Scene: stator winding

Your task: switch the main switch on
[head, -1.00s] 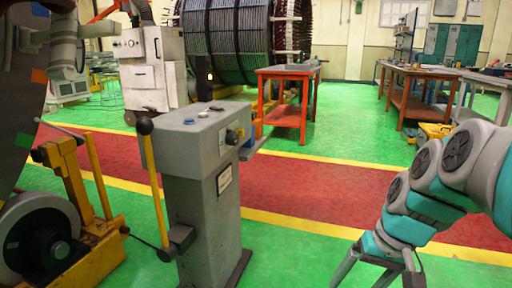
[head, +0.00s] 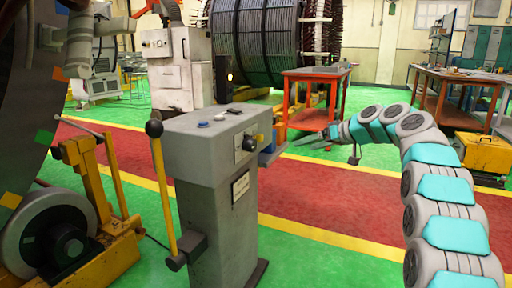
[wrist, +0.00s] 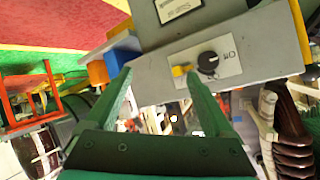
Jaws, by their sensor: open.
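The main switch is a black rotary knob (head: 249,143) with a yellow part beside it, on the side of a grey control pedestal (head: 210,175). In the wrist view the knob (wrist: 208,63) sits on a light plate with an "ON" mark, the yellow part (wrist: 181,70) to its left. My gripper (wrist: 158,73) is open and empty, its two green fingers pointing toward the plate. The right fingertip appears close to the yellow part in the picture; I cannot tell the gap. In the head view my gripper is small, right of the pedestal.
A yellow lever with a black ball (head: 154,128) stands at the pedestal's left. A blue box (head: 272,155) is on its right side. A red table (head: 315,75) stands behind. A wheeled yellow stand (head: 85,200) is at left. The floor right of the pedestal is open.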

